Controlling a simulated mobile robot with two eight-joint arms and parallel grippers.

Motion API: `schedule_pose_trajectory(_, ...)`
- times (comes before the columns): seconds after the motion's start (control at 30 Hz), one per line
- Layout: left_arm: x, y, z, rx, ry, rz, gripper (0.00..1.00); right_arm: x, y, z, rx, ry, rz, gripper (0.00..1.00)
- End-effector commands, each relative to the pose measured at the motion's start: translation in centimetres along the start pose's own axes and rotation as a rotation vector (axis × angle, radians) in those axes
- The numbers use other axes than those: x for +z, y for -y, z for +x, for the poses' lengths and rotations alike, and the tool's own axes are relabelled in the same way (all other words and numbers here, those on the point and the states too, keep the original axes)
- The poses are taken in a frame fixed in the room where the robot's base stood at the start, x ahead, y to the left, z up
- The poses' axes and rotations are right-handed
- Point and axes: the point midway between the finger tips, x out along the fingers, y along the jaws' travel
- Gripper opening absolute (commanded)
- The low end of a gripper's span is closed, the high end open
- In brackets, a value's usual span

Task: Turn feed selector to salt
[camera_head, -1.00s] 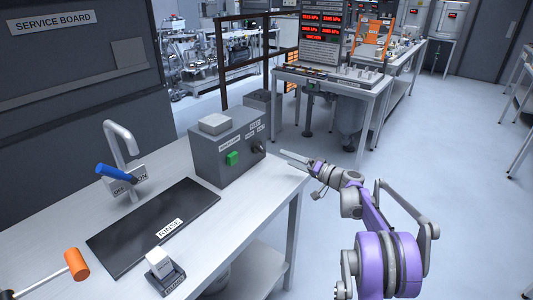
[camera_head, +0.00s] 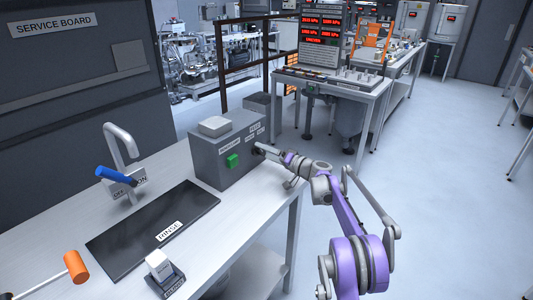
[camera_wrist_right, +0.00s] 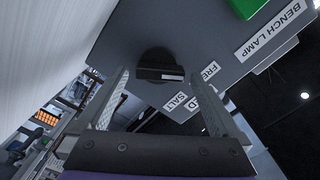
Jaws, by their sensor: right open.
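The feed selector is a dark round knob (camera_wrist_right: 152,58) on the grey control box (camera_head: 212,165), with a raised grip bar and a pale mark at the bar's right end in the right wrist view. White labels beside it include SALT (camera_wrist_right: 181,102) and a partly visible one starting FRE (camera_wrist_right: 211,70). My right gripper (camera_head: 263,150) is at the box's right-hand face in the head view and mostly hides the knob there. In the right wrist view its open fingers (camera_wrist_right: 165,84) lie either side of the knob, apart from it as far as I can tell. My left gripper is not in view.
A green button (camera_head: 232,160) and a BENCH LAMP label (camera_wrist_right: 270,29) are on the same box. The workbench (camera_head: 258,210) also holds a tap with a blue lever (camera_head: 115,174), a dark rinse mat (camera_head: 120,235), a white block (camera_head: 158,261) and an orange-headed mallet (camera_head: 76,266).

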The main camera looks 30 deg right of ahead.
Motion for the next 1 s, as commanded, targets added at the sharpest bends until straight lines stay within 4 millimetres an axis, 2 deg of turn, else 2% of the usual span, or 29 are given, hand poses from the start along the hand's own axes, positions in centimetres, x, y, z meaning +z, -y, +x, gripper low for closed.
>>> schedule_pose_trajectory(0.03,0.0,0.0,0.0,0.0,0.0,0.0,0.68,0.0,0.0,-0.01,0.0,0.0,0.0,0.98)
schedule_pose_trajectory(0.07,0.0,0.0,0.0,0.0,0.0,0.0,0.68,0.0,0.0,-0.02,0.0,0.0,0.0,0.93)
schedule_pose_trajectory(0.47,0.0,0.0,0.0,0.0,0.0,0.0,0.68,0.0,-0.01,-0.05,0.0,0.0,0.0,0.21)
schedule_pose_trajectory(0.77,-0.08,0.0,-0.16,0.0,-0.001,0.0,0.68,-0.02,0.0,-0.05,0.0,0.0,0.035,0.19)
schedule_pose_trajectory(1.0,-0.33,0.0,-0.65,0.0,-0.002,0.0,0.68,-0.09,-0.01,-0.05,0.0,0.0,0.168,0.19)
